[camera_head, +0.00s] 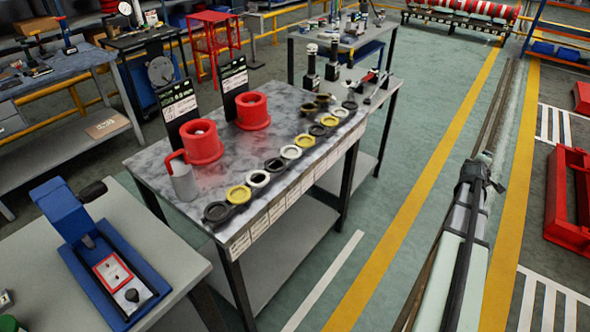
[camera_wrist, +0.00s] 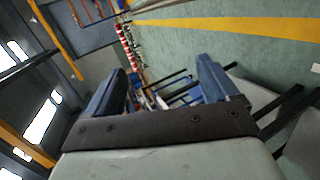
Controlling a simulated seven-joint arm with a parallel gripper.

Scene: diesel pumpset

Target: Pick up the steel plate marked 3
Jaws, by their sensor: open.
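I cannot make out a steel plate marked 3 in either view; any markings on the parts are too small to read. Several round parts, some black, some yellow and some white, lie in a row along the right edge of the grey-topped table (camera_head: 165,163). One is a yellow ring (camera_head: 238,194) and another is a black one (camera_head: 217,212) at the near end. My gripper (camera_wrist: 160,85) is open and empty, its two blue fingers apart. In the head view it is at the end of my arm (camera_head: 483,165), over the floor to the right of the table, well apart from the parts.
Two red cylinders (camera_head: 204,143) (camera_head: 253,111), black sign boards (camera_head: 180,105) and a grey mug-like part (camera_head: 183,180) stand on the table. A blue press-like device (camera_head: 100,262) is on the near-left bench. A red frame (camera_head: 568,205) lies at right. The green floor between is clear.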

